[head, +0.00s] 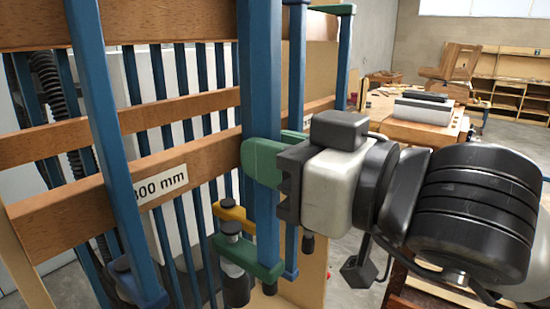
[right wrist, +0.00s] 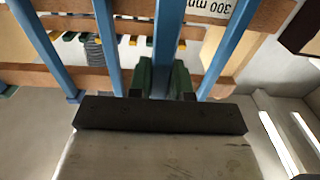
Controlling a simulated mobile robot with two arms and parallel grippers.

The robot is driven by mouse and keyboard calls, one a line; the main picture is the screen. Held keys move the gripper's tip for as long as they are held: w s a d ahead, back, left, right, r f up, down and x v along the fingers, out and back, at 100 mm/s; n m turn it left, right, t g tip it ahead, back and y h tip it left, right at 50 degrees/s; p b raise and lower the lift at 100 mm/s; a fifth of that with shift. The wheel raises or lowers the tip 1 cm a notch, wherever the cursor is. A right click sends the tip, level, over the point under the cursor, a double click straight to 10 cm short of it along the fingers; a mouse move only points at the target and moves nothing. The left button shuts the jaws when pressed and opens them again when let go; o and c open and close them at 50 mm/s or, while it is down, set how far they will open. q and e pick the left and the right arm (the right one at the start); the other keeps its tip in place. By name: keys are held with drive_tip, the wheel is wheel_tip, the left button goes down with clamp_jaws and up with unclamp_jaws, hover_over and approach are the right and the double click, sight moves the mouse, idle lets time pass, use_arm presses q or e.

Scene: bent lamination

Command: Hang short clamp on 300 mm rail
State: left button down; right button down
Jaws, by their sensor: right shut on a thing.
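A clamp with a thick blue bar (head: 261,90) stands upright in front of the rack; its bar also shows in the right wrist view (right wrist: 168,35). Its green lower jaw (head: 250,258) and dark screw are near the bottom of the head view, and its top is out of frame. My right gripper (head: 268,158), with green fingers, is shut around this bar; the fingers also show in the right wrist view (right wrist: 164,78). A wooden rail (head: 75,212) carries a white label (head: 160,187) reading 300 mm. I cannot tell whether the clamp touches a rail. My left gripper is not in view.
Several other blue clamp bars hang along the rack, one close in front at left (head: 98,110). More wooden rails run above, such as the middle rail (head: 160,109). A yellow jaw (head: 230,212) is close behind the held clamp. A workbench (head: 410,128) stands farther back right.

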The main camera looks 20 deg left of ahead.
drive_tip(key=shift+a+r, duration=0.1)
drive_tip(key=shift+a, duration=0.05)
idle(0.3)
drive_tip(key=shift+b+x, duration=0.9)
drive_tip(key=shift+x, duration=1.25)
drive_tip(key=shift+w+a, duration=0.1)
drive_tip(key=shift+a, duration=0.05)
drive_tip(key=shift+b+x, duration=0.6)
drive_tip(key=shift+x, duration=1.05)
drive_tip(key=shift+a, duration=0.1)
drive_tip(key=shift+f, duration=0.25)
